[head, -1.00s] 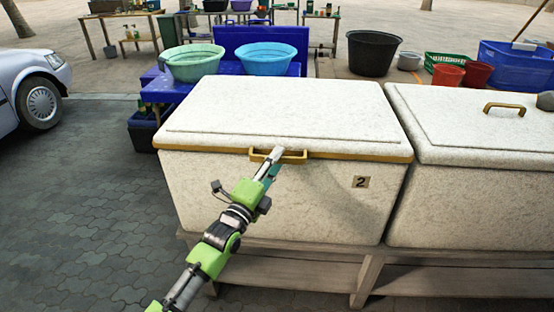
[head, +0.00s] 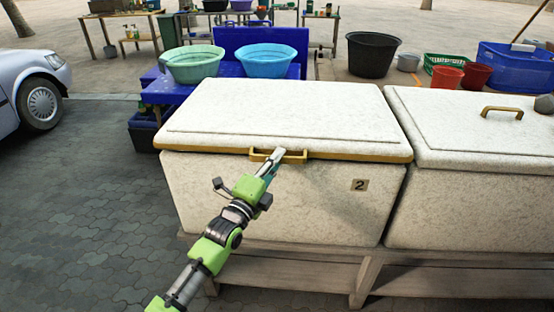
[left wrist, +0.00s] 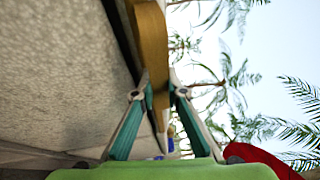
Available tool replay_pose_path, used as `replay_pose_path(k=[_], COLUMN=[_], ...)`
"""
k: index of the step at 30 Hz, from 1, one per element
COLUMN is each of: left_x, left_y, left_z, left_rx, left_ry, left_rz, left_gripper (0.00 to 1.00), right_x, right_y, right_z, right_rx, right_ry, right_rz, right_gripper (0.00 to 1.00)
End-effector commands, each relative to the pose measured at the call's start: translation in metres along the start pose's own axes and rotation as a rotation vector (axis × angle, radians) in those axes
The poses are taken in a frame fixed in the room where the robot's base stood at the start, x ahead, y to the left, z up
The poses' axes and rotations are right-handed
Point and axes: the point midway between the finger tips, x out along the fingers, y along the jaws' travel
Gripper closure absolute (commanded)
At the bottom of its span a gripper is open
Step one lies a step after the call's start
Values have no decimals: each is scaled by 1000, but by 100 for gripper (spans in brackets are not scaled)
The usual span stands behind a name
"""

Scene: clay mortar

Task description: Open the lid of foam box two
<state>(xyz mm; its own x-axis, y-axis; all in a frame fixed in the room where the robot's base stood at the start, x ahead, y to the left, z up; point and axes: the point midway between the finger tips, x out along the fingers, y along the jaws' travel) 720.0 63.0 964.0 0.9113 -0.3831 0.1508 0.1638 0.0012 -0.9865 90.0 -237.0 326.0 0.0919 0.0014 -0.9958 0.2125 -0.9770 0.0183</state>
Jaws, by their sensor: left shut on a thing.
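Foam box two (head: 280,200) is a large speckled white chest marked "2" on its front. Its white lid (head: 290,108) has a tan front rim with a tan handle (head: 296,157) at the middle. My left gripper (head: 274,157) is shut on the handle at its left part. In the left wrist view the fingers (left wrist: 160,93) stand on both sides of the tan handle (left wrist: 152,45). A thin dark gap shows under the lid's rim, so the lid appears barely raised. The inside of the box is hidden. My right gripper is not in view.
A second white box (head: 470,200) with a tan top handle stands close on the right. Behind are green (head: 193,63) and blue basins (head: 265,60) on a blue stand. A wooden bench (head: 300,270) carries the boxes. Paving at left is free up to a car (head: 35,85).

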Motion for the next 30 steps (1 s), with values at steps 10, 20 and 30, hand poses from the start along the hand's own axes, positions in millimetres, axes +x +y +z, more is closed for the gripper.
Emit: replay_pose_path(k=[10, 20, 30], left_x=[21, 53, 107], left_y=[-78, -151, -235], left_z=[10, 23, 46], left_rx=[-34, -31, -30], left_ry=[-2, -1, -1], left_rz=[83, 77, 76], left_gripper=[100, 100, 100], right_x=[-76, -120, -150], right_y=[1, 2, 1], right_z=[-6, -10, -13], right_rx=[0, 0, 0], right_ry=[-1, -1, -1], right_rz=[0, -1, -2], right_gripper=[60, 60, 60])
